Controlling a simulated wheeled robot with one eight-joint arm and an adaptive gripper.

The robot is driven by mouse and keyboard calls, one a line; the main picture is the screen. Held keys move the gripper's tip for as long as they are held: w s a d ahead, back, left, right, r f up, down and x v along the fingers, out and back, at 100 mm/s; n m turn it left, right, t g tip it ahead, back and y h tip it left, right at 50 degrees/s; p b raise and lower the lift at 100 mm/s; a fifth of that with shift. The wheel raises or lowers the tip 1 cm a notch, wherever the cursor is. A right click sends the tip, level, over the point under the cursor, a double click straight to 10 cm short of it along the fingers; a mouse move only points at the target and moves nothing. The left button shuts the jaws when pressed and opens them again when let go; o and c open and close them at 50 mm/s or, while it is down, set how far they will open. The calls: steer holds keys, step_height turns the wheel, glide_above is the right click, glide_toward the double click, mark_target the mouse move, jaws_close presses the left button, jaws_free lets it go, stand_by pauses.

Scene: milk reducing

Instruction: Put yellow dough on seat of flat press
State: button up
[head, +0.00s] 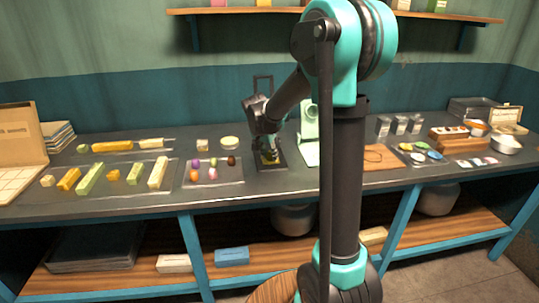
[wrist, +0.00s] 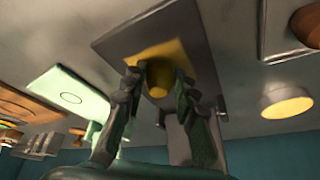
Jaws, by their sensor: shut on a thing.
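The flat press (head: 271,167) stands mid-table with a dark base plate and an upright frame behind it. The base also shows in the wrist view (wrist: 128,40), which looks upside down. My gripper (head: 268,148) points down over the press. In the wrist view my gripper (wrist: 160,80) has its two green fingers closed around the yellow dough (wrist: 157,91). A yellow patch (wrist: 172,53) lies on the press behind the dough; I cannot tell whether it is the seat or more dough. I cannot tell whether the dough touches the press. The fingers hide much of it.
A mint-green stand (head: 308,145) is close on the right of the press. A wooden board (head: 381,157) lies farther right. The table front before the press is clear.

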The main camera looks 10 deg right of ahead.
steer(key=shift+f, duration=0.1)
steer(key=o, duration=1.5)
steer(key=shift+r, duration=3.5)
